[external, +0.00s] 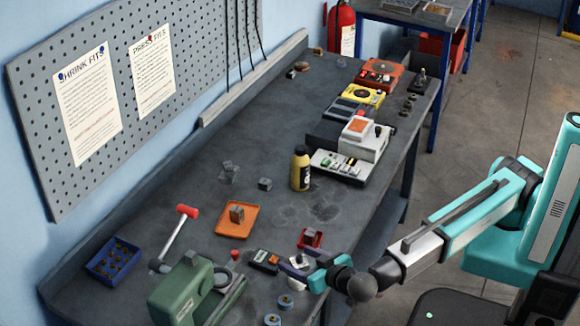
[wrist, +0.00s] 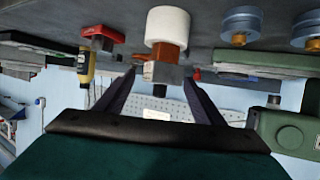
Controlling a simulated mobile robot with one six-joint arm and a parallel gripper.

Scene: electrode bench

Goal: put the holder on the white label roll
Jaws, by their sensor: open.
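The white label roll (wrist: 167,25) stands on the bench, which is at the top of the upside-down wrist view. The holder, a grey block (wrist: 160,72) with a copper-brown part against the roll, appears to stand on it. My gripper (wrist: 158,80) is open, with its dark fingers on either side of the grey block. Whether a finger touches the block I cannot tell. In the external view my gripper (external: 300,266) is low over the front of the bench, by the white roll (external: 296,259), and partly hides the holder there.
A red stand (external: 311,238) with a grey block is close behind my gripper. A meter (external: 264,261), blue spools (external: 286,301) and a green machine (external: 182,292) are nearby. An orange tray (external: 227,229) holds another block. A yellow bottle (external: 300,168) stands farther back. Bare bench lies between tray and bottle.

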